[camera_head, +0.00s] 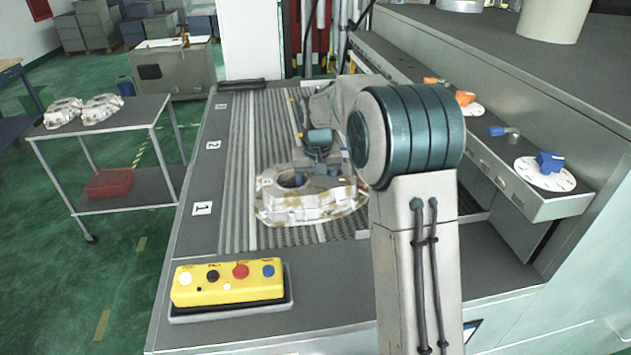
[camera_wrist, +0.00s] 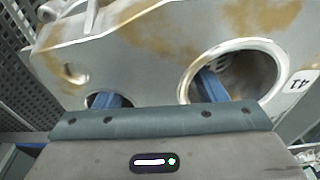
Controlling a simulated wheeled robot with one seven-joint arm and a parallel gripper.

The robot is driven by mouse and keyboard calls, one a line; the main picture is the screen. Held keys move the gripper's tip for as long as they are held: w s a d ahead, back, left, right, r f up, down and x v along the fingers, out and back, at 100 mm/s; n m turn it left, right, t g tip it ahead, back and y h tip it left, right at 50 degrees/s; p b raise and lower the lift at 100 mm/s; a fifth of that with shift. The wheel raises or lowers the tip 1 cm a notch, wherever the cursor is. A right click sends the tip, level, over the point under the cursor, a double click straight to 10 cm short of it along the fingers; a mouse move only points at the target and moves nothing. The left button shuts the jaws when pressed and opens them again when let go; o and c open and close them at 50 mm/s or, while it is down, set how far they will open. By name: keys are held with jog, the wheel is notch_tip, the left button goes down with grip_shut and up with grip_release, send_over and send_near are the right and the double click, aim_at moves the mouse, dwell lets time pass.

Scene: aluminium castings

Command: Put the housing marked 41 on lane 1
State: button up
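The housing (camera_head: 290,207), a pale casting with brown stains, is on or just above the grated bed, level with the lane 1 label (camera_head: 202,208); I cannot tell if it touches the bed. In the wrist view the housing (camera_wrist: 150,60) fills most of the picture, and its label 41 (camera_wrist: 300,82) shows at the right edge. My gripper (camera_head: 317,172) is over the housing. In the wrist view its blue fingers (camera_wrist: 160,94) reach into two round openings and appear closed on the wall between them. The fingertips are hidden inside.
A yellow button box (camera_head: 228,284) stands at the bed's front edge. Labels 2 (camera_head: 213,145) and 3 (camera_head: 222,106) mark lanes farther back, where the bed looks clear at left. Two other castings (camera_head: 84,110) lie on a cart. A ledge with knobs (camera_head: 540,185) runs along the right.

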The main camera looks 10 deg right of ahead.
aim_at(317, 178)
jog(key=r, duration=0.3)
jog(key=s+r, duration=0.1)
jog(key=r, duration=0.3)
jog(key=r+b, duration=0.1)
jog(key=r, duration=0.2)
jog(key=shift+s+r, duration=0.3)
jog(key=shift+r, duration=0.05)
jog(key=s+d+r+t, duration=0.1)
jog(key=s+d+r, duration=0.1)
jog(key=s, duration=1.5)
jog(key=shift+t, duration=0.4)
jog(key=s+f, duration=0.2)
jog(key=s, duration=0.3)
jog(key=s+f, duration=0.3)
jog(key=s, duration=0.1)
jog(key=s+d+f, duration=0.1)
jog(key=s+f, duration=0.1)
jog(key=s, duration=0.3)
jog(key=shift+s+f, duration=0.3)
jog(key=shift+f, duration=0.05)
